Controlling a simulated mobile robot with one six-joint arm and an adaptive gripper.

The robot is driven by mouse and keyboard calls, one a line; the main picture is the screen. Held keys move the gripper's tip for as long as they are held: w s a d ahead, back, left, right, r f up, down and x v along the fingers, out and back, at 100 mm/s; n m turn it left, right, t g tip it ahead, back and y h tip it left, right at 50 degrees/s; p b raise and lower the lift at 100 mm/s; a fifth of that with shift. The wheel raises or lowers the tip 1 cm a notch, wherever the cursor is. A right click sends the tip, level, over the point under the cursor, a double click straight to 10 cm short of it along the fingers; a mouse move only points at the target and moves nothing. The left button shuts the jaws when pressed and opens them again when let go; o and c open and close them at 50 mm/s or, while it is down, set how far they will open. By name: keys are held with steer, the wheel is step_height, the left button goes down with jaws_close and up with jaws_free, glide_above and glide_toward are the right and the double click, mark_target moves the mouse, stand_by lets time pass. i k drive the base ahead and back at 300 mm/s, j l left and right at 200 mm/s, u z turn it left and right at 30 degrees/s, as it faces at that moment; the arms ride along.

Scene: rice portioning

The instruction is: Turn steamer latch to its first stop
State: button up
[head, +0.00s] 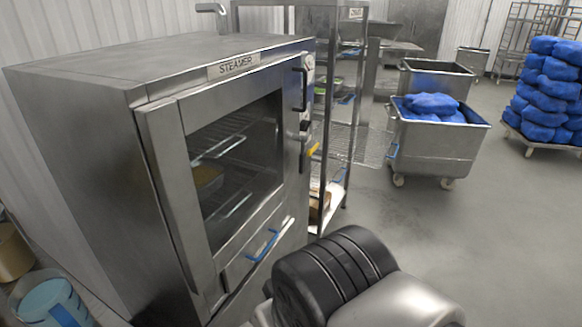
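The steel steamer (85,135) fills the left side of the head view, with a "STEAMER" label (238,66) along its top front edge. A blue handle (262,246) is on the lower front. My gripper is not in view.
My dark ribbed arm part is low in the centre, in front of the steamer. A wire rack (360,100) stands close behind the steamer's right side. Wheeled steel bins (440,145) and a stack of blue bags (550,90) stand farther right. The right floor is clear.

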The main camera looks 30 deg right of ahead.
mark_target(302, 163)
steer(key=i+l+z, duration=0.15)
steer(key=i+l, duration=0.25)
steer(key=i+l+z, duration=0.1)
steer(key=i+l, duration=0.3)
steer(key=i, duration=0.15)
